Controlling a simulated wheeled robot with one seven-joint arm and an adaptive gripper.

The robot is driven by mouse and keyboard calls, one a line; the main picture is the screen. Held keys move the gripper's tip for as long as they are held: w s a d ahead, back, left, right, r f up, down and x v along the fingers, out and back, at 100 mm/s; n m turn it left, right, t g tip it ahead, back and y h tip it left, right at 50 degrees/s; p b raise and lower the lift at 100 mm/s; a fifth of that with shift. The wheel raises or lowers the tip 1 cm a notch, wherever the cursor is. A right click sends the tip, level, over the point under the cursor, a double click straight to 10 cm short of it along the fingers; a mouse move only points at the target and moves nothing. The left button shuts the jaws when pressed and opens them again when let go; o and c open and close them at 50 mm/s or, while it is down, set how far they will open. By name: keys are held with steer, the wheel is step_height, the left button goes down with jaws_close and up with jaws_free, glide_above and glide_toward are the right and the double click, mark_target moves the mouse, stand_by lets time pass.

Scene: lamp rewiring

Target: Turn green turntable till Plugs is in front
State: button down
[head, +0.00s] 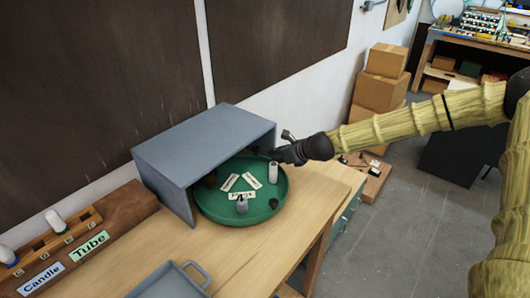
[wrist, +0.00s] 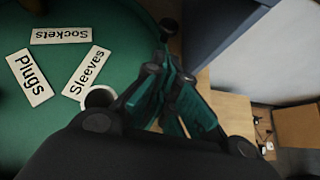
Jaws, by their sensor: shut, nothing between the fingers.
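The green turntable (head: 262,212) sits on the wooden bench, partly under a grey open-fronted cover. In the wrist view the turntable (wrist: 100,20) carries three white labels: the Plugs label (wrist: 29,77) at the left, the Sockets label (wrist: 59,34) at the top and the Sleeves label (wrist: 87,73) nearer my gripper. In the head view the labels are too small to read surely. A white cylinder (head: 273,172) and a grey one (head: 242,204) stand on the turntable. My gripper (head: 278,154) is shut and empty at the turntable's right back rim, beside the cover; whether it touches the rim is unclear.
The grey cover (head: 205,140) roofs the back of the turntable. A grey tray (head: 168,282) lies at the bench front. A wooden rack (head: 75,245) with Candle and Tube labels stands left. Bare bench (head: 255,255) lies before the turntable. Cardboard boxes (head: 380,95) stand behind.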

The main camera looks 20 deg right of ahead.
mark_target(266, 164)
steer(key=shift+x, duration=0.8)
steer(key=shift+w+a+f+p, duration=0.15)
steer(key=shift+w+a+p, duration=0.35)
steer(key=shift+w, duration=0.35)
steer(key=shift+w+a+f+p, duration=0.15)
steer(key=shift+w+a+p, duration=0.35)
steer(key=shift+w, duration=0.35)
